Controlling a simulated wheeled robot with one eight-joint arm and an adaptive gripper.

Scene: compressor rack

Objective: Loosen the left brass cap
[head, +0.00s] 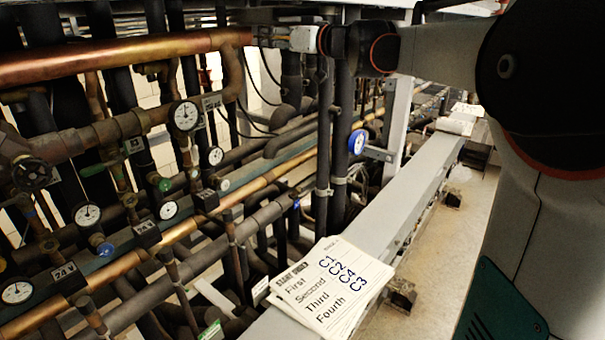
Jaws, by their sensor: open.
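My gripper (262,37) is at the top centre in the head view, at the end of my arm reaching in from the right. It points left, and its fingers are near the right end of the thick copper pipe (120,55). The fingers are small here; they look open with nothing held between them. I cannot tell whether they touch the pipe end. No brass cap can be told apart clearly, so I cannot say which one is the left cap.
Gauges (185,115), valves and dark pipes crowd the left. A black handwheel (31,173) is at far left. A grey beam (400,205) runs diagonally, with printed sheets (330,287) on its near end. A blue-rimmed gauge (358,142) stands near the upright pipes.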

